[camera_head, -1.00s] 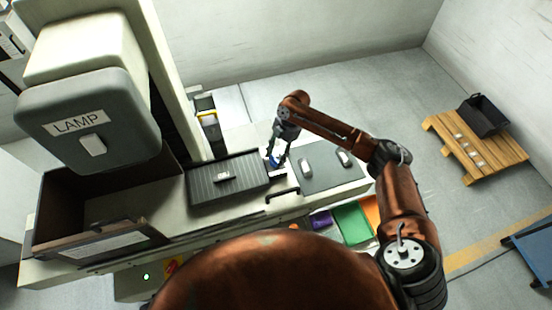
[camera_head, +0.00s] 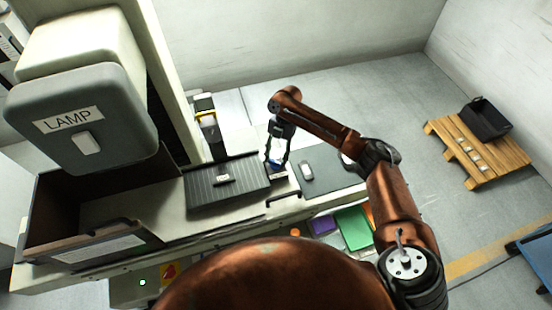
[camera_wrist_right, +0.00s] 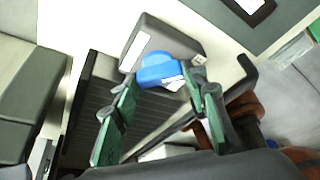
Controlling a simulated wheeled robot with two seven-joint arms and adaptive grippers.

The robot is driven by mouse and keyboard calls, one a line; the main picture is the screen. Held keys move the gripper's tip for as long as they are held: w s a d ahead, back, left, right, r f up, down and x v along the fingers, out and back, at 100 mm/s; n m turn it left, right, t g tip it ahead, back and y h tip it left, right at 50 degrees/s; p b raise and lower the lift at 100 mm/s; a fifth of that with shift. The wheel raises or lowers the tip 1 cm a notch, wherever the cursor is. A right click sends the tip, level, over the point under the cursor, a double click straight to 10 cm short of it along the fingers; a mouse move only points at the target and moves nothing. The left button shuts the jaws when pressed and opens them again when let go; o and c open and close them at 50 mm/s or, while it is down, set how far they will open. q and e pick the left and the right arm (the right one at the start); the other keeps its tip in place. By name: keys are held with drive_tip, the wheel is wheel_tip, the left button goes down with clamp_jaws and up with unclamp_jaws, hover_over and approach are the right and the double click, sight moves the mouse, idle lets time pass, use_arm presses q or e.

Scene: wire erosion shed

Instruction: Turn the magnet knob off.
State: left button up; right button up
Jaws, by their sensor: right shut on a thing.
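The blue magnet knob (camera_wrist_right: 160,71) sits on the side of a grey block (camera_wrist_right: 150,38) in the right wrist view. It has a small white mark near its lower right. My right gripper (camera_wrist_right: 162,86) has its green-padded fingers on either side of the knob and is shut on it. In the head view the right gripper (camera_head: 277,162) reaches down at the right end of the dark ribbed plate (camera_head: 205,190), and its fingers hide most of the knob. My left gripper is not in view.
A dark handle bar (camera_head: 284,197) lies just in front of the knob. A grey plate (camera_head: 325,160) with a small pale block (camera_head: 306,171) lies to the right. The lamp housing (camera_head: 85,120) stands at left. Coloured bins (camera_head: 354,228) sit along the front.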

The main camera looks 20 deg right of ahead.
drive_tip(key=o, duration=1.2)
drive_tip(key=shift+c, duration=0.2)
drive_tip(key=v, duration=1.2)
